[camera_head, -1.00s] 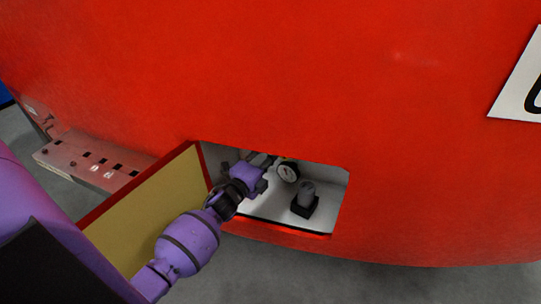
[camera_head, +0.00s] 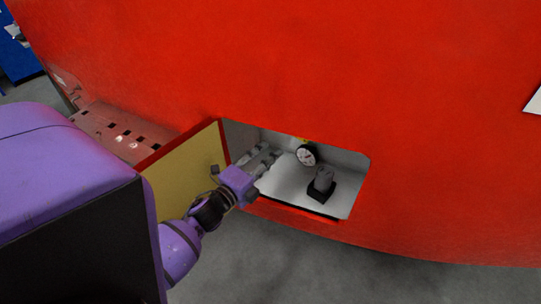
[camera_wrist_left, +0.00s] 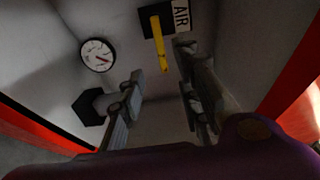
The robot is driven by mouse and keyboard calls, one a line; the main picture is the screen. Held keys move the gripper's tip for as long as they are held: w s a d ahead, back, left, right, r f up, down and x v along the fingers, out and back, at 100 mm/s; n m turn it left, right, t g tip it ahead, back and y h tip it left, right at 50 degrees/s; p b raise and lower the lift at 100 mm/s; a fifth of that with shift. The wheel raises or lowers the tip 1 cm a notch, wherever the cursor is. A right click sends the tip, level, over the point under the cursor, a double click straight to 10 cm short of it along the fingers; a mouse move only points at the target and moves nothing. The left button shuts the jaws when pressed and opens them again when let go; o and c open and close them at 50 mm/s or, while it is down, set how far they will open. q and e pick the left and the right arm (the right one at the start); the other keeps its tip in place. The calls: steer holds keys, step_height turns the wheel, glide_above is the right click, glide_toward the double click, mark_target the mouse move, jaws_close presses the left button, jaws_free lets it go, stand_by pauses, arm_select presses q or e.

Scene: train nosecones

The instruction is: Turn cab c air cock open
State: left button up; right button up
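Only a sliver of yellow (camera_head: 303,140) shows at the compartment's top edge in the head view. My left gripper (camera_head: 268,156) reaches into the compartment's left side. In the left wrist view my left gripper (camera_wrist_left: 160,68) is open, its fingers apart, with the handle's lower end seen between the fingertips. I cannot tell whether they touch it. My right gripper is out of view.
The recessed compartment (camera_head: 347,163) is in the red nosecone (camera_head: 330,70). Its yellow door (camera_head: 185,165) stands open at the left, close to my left arm. A pressure gauge (camera_head: 306,156) and a grey fitting on a black base (camera_head: 322,187) are inside, right of my gripper.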

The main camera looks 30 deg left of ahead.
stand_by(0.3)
arm_select(q)
steer(key=s+d+f+n+g, duration=0.3)
steer(key=s+f+n, duration=0.3)
steer(key=s, duration=0.4)
steer(key=s+d+f+n+g+p, duration=0.1)
steer(key=s+d+f+n+g, duration=0.2)
steer(key=s+d+f+n, duration=0.3)
steer(key=s+d+f+n+g, duration=0.3)
steer(key=s+d+f+n, duration=0.2)
steer(key=s, duration=0.9)
step_height(320, 180, down, 2)
steer(key=shift+d+f+n+y+p, duration=0.2)
steer(key=shift+n+y+p, duration=0.15)
steer(key=shift+n, duration=0.25)
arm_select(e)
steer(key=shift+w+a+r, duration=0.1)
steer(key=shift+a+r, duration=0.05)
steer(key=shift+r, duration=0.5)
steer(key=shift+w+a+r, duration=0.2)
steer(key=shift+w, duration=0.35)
